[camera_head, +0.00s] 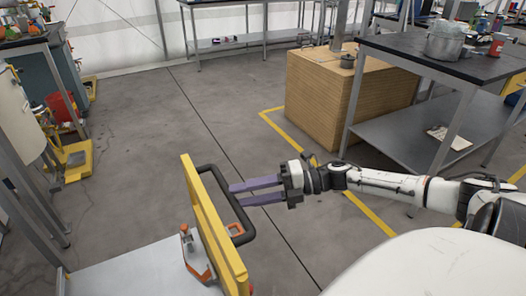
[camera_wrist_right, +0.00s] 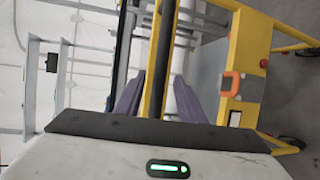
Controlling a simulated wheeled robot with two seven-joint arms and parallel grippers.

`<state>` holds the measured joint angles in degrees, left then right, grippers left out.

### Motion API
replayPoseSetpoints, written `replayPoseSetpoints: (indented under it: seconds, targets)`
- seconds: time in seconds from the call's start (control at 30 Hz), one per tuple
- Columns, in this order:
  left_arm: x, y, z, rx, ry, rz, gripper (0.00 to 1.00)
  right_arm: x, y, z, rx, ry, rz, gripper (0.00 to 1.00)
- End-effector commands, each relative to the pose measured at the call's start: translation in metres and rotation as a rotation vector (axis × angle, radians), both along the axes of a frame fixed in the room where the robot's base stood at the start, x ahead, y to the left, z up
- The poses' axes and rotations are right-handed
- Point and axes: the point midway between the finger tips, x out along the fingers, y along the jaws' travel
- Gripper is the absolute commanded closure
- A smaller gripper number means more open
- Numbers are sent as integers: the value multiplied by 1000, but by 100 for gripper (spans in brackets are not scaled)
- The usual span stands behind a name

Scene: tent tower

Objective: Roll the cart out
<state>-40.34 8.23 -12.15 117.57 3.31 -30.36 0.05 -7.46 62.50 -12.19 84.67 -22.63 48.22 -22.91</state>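The cart has a yellow frame (camera_head: 212,222) with a black handle (camera_head: 243,233) on its right side, at the lower left of the head view. Its grey platform (camera_head: 135,278) runs to the bottom edge. My right gripper (camera_head: 234,194) comes in from the right, its purple fingers apart and their tips at the handle. My left gripper is out of view.
A wooden crate (camera_head: 330,105) and a dark-topped table (camera_head: 425,57) stand at the right, behind my right arm. A workbench (camera_head: 28,40) and yellow-based equipment (camera_head: 75,165) line the left. Grey floor (camera_head: 190,110) between them is clear.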

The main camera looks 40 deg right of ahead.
Motion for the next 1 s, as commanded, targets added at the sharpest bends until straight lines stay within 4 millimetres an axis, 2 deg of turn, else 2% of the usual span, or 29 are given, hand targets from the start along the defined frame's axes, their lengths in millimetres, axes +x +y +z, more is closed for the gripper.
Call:
replayPoseSetpoints:
  seconds: [0.2, 0.4, 1.0]
  targets:
    - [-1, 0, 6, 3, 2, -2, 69, -27, -32, 7, -2, 5, -2, 64]
    - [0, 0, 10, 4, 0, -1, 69, -40, -48, 12, -1, 2, -2, 64]
    - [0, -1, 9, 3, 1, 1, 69, -43, -51, 12, -1, 0, -1, 64]
